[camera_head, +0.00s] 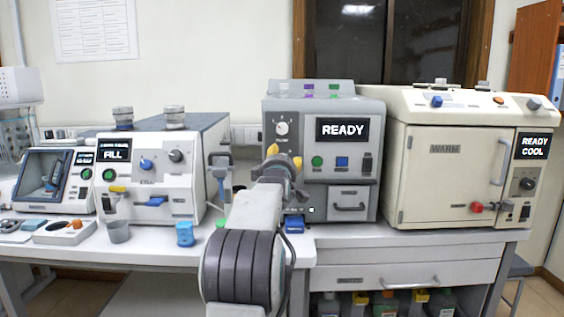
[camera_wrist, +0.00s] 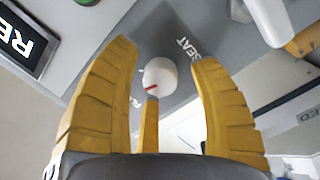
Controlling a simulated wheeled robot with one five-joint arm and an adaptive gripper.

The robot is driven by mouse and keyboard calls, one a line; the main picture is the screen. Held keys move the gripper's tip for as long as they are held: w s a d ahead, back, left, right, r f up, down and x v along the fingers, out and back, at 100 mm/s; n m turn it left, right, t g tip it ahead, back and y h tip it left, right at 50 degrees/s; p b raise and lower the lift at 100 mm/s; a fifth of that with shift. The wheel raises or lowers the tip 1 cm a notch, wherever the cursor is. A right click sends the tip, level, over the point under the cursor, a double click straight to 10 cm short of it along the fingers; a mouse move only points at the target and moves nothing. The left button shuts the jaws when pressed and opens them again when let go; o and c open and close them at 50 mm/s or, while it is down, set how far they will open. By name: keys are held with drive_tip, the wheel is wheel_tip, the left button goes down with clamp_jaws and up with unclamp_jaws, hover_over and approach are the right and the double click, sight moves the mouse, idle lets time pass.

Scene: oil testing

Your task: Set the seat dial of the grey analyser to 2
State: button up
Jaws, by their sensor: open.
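The grey analyser (camera_head: 311,115) stands at the middle of the bench, with a screen reading READY. Its seat dial (camera_head: 282,128) is a round knob at the upper left of the front. In the wrist view the dial (camera_wrist: 165,72) is white with a red mark toward its lower left, and the word SEAT is printed beside it. My gripper (camera_head: 284,156) is in front of the analyser, just below the dial in the head view. In the wrist view its open yellow fingers (camera_wrist: 163,58) lie either side of the dial. Contact cannot be told, and I cannot read the dial's number.
A green button (camera_head: 317,161) and a blue button (camera_head: 342,162) sit below the screen. A drawer (camera_head: 349,199) is at the lower right of the analyser. A cream oven (camera_head: 440,165) stands to the right and a white FILL machine (camera_head: 150,175) to the left.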

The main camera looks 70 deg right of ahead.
clamp_jaws()
idle(0.5)
drive_tip(key=shift+b, duration=0.3)
drive_tip(key=shift+f+m+b, duration=0.1)
drive_tip(key=shift+m+b, duration=0.65)
drive_tip(key=shift+m, duration=0.25)
drive_tip(key=shift+m+y, duration=0.3)
drive_tip(key=shift+m, duration=1.4)
unclamp_jaws()
drive_tip(key=shift+w, duration=0.1)
